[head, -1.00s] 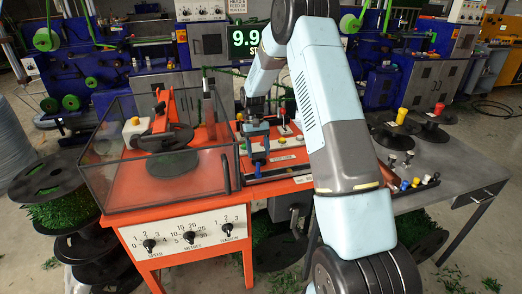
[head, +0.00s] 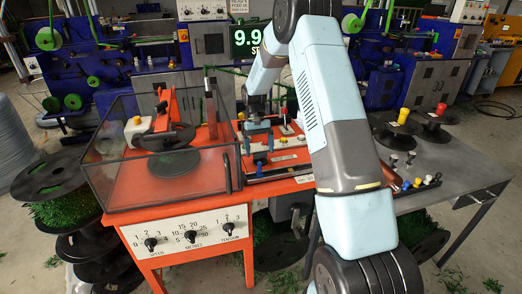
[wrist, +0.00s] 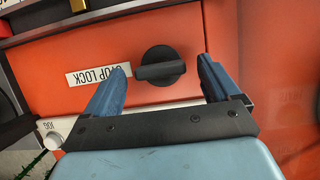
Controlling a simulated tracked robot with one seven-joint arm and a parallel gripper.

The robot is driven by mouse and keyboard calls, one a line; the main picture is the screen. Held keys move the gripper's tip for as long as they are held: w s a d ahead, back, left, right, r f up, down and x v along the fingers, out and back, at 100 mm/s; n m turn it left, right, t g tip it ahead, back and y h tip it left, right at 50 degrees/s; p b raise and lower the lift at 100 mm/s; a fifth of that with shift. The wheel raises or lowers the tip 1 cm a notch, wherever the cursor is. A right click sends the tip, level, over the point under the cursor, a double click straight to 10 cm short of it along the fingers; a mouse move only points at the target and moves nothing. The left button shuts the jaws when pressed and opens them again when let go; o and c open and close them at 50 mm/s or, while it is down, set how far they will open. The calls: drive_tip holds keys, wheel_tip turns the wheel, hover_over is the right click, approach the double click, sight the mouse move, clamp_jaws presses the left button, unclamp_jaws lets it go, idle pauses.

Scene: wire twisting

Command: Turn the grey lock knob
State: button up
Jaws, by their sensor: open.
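The lock knob (wrist: 160,66) is a dark grey round knob with a raised bar grip, on an orange panel in the wrist view. Its bar lies roughly level in the picture. A white label reading STOP LOCK (wrist: 98,76) sits just left of it, partly covered by a finger. My gripper (wrist: 165,72) is open, with one blue finger on each side of the knob and visible gaps to it. In the head view my gripper (head: 258,140) hangs over the orange machine's control panel; the knob cannot be made out there.
A white JOG button (wrist: 53,140) is at lower left in the wrist view. A clear guard box (head: 160,170) stands left of my gripper in the head view. The front panel (head: 190,238) carries several black dials. A grey table (head: 455,165) with spools stands at right.

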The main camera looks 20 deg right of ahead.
drive_tip(key=v, duration=1.3)
drive_tip(key=shift+r, duration=0.1)
drive_tip(key=s+r+t, duration=0.5)
drive_tip(key=s+r, duration=1.4)
drive_tip(key=s, duration=0.1)
drive_tip(key=s+d+t, duration=0.1)
drive_tip(key=s+t, duration=0.4)
drive_tip(key=s, duration=1.8)
